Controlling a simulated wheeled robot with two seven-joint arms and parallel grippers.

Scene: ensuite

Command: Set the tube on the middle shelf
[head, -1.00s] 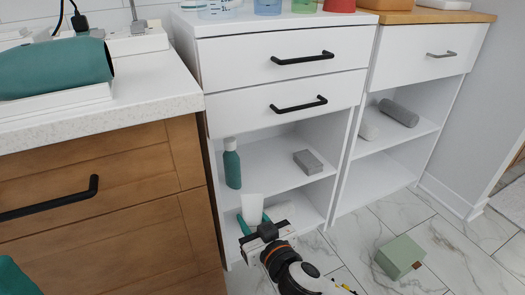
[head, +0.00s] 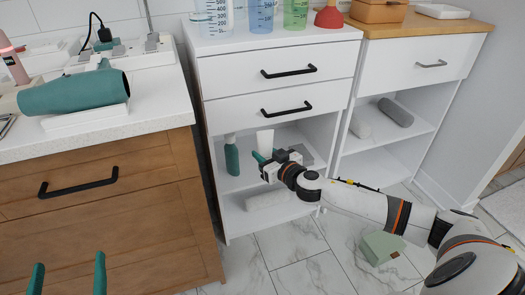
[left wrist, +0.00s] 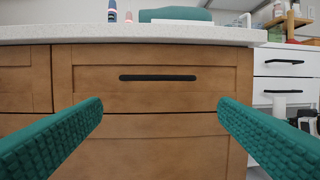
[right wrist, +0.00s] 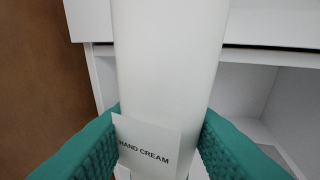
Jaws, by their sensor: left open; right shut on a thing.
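The tube (head: 265,140) is white and held upright in my right gripper (head: 266,159). It fills the middle of the right wrist view (right wrist: 168,70), with a "HAND CREAM" label low on it between the teal fingers. In the head view it overlaps the opening above the middle shelf (head: 246,178) of the white cabinet; I cannot tell how far inside it is. A teal bottle (head: 231,156) stands upright on that shelf, left of the tube. My left gripper (head: 68,275) is open and empty, facing the wooden cabinet.
A grey box (head: 303,154) is on the middle shelf, partly hidden by my right gripper. A white rolled item (head: 262,199) lies on the lower shelf. Black-handled drawers (head: 285,105) are above the opening. A green box (head: 381,247) is on the floor.

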